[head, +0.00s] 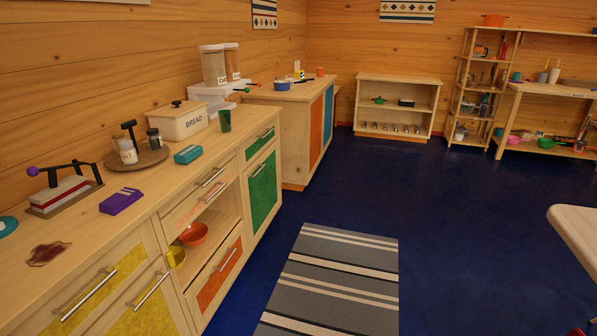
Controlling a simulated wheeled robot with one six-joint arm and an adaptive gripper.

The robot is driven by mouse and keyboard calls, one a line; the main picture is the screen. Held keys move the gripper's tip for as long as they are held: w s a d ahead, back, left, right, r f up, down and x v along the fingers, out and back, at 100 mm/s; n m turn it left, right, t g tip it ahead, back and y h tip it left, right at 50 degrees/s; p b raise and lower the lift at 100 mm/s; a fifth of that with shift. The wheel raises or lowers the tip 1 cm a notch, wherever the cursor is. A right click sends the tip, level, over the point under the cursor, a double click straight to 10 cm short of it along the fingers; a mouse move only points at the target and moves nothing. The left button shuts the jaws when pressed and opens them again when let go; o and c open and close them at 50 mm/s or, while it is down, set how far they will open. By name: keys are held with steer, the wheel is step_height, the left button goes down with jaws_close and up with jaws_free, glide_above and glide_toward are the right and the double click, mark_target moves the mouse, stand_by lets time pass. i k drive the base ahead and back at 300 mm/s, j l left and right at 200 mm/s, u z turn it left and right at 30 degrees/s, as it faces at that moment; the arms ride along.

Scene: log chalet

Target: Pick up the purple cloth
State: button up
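A small purple folded item (121,202), which looks like the purple cloth, lies flat on the wooden counter (85,228) at the left. It has pale stripes on its top. A similar teal item (188,154) lies farther along the counter. My gripper is not in view.
A round tray with jars (137,160) and a bread box (178,121) stand behind. A striped rug (338,280) lies on clear blue floor. A pale tabletop (583,230) juts in at right.

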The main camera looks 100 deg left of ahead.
mark_target(114, 204)
steer(key=u, duration=4.25)
